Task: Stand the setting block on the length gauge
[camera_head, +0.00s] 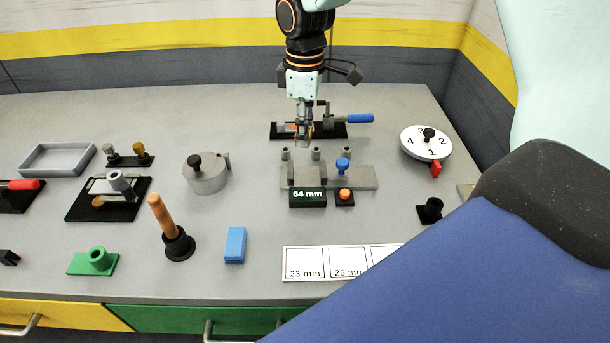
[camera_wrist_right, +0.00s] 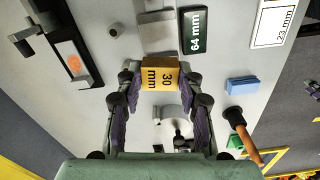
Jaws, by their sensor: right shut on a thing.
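The setting block (camera_wrist_right: 160,76), yellow and marked 30 mm, is held between the fingers of my right gripper (camera_wrist_right: 160,82) in the wrist view. In the head view my right gripper (camera_head: 303,140) points down behind the length gauge (camera_head: 360,178), and the block is mostly hidden by the fingers. The gauge is a grey base with upright grey jaws, a blue knob (camera_head: 342,165), an orange button (camera_head: 345,195) and a display (camera_head: 307,197) reading 64 mm. In the wrist view the block appears apart from the gauge (camera_wrist_right: 157,33). My left gripper is not in view.
A black fixture with a blue handle (camera_head: 358,118) stands close behind my right gripper. A round dial (camera_head: 426,143) is to the right, and a grey round pot (camera_head: 205,175) to the left. A blue block (camera_head: 235,245) and a white label card (camera_head: 304,262) lie in front.

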